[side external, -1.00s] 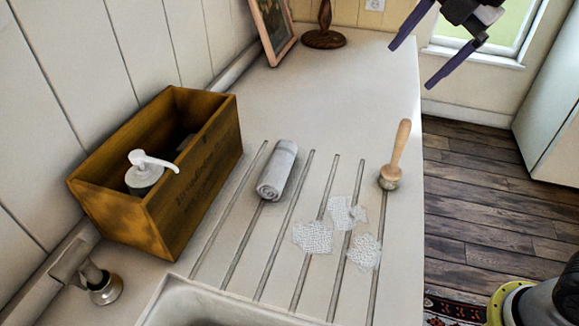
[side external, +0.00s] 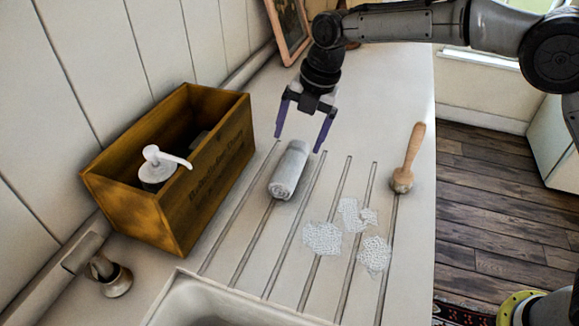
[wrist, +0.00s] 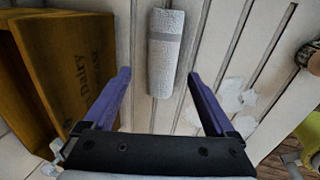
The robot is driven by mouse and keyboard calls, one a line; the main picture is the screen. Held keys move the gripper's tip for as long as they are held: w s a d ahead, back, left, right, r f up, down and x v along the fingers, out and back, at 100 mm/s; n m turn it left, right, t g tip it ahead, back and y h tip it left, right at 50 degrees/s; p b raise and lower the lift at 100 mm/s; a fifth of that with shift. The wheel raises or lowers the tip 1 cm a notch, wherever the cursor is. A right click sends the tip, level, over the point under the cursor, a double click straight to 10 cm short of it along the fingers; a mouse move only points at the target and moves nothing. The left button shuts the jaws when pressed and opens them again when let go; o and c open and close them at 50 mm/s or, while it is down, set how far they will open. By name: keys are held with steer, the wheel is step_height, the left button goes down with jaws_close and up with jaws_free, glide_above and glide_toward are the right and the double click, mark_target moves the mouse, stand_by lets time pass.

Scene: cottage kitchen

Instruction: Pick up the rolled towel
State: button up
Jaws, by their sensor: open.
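The rolled towel (side external: 289,170) is a pale grey roll lying on the grooved drainboard. In the wrist view the rolled towel (wrist: 165,52) lies lengthwise, with a darker grey band across it, ahead of and between the finger lines. My gripper (side external: 299,145) is open and empty, with its two purple fingers pointing down around the far end of the towel. In the wrist view my gripper (wrist: 158,80) has one finger to each side of the towel. I cannot tell how high the fingertips are above the counter.
A wooden crate (side external: 205,190) with a white pump bottle (side external: 158,168) in it stands left of the towel. A wooden-handled brush (side external: 410,160) and white lacy patches (side external: 322,238) lie to the right. The sink (side external: 215,305) is at the front.

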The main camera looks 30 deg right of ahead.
mark_target(293, 159)
steer(key=x, duration=0.8)
steer(key=shift+s+f, duration=0.15)
steer(key=shift+f, duration=0.2)
steer(key=c, duration=1.2)
